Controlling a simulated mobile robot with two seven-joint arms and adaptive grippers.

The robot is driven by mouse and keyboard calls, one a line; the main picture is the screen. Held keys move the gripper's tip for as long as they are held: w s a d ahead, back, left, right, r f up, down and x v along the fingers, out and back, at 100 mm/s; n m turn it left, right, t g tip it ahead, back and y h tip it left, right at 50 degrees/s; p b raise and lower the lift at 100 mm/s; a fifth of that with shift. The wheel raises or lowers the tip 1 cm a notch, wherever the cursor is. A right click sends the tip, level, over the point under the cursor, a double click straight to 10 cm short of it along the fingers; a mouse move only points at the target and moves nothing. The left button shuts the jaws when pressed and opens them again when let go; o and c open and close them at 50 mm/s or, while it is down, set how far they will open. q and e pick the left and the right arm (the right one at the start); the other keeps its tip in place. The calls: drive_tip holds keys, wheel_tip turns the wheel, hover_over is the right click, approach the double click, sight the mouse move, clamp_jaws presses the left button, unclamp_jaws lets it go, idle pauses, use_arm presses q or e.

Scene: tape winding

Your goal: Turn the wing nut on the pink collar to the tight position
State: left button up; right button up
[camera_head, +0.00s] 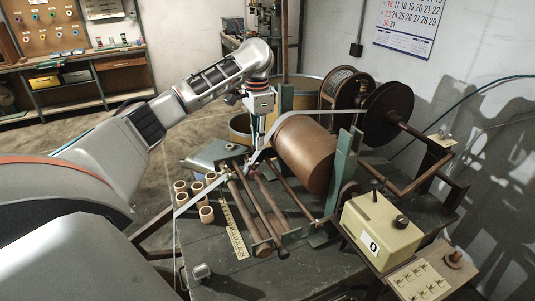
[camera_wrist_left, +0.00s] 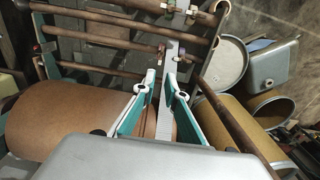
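My left gripper (camera_head: 257,146) points down over the rod frame of the winding machine, beside the large brown roll (camera_head: 304,153). In the left wrist view its two teal fingers (camera_wrist_left: 161,82) are slightly apart, with no object clearly held between them. The pale tape (camera_wrist_left: 167,97) runs beneath and between the fingers. A small reddish collar (camera_wrist_left: 161,53) sits on a rod just beyond the fingertips, apart from them. Whether it is the pink collar, and how its wing nut is turned, is too small to tell. My right gripper is in neither view.
Several brown rods (camera_head: 264,205) cross the frame. A yellow ruler (camera_head: 234,225) and several small cardboard cores (camera_head: 206,214) lie left of them. A cream control box (camera_head: 381,230) stands front right. Green uprights (camera_head: 344,165) flank the roll.

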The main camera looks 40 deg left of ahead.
sight(254, 166)
use_arm(q)
drive_tip(key=shift+s+f, duration=0.1)
drive_tip(key=shift+f, duration=0.4)
wheel_tip(254, 166, down, 6)
drive_tip(key=shift+s+f, duration=0.1)
drive_tip(key=shift+f, duration=0.15)
clamp_jaws()
